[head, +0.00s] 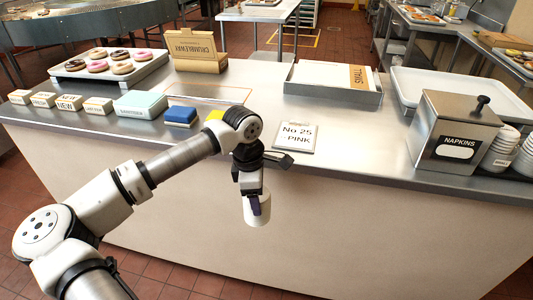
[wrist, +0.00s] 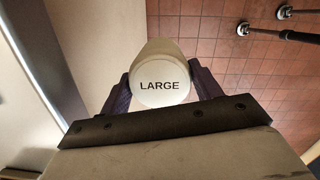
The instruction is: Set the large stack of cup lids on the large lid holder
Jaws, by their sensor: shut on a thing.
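The large stack of cup lids (head: 257,213) is a white cylinder in the head view. In the wrist view its round end reads "LARGE" (wrist: 160,86). My gripper (head: 256,200) is shut on it, with one dark finger on each side in the wrist view. The stack hangs in the air in front of the counter's front panel, below the counter top and apart from it. I cannot make out the large lid holder for sure. White stacks (head: 499,150) with labels too small to read stand at the counter's right end, partly cut off by the picture edge.
A steel napkin box (head: 450,138) stands left of the white stacks. A donut tray (head: 110,64), small signs (head: 70,103) and sponges (head: 181,116) are at left. The counter top (head: 355,140) right of the clipboard is clear.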

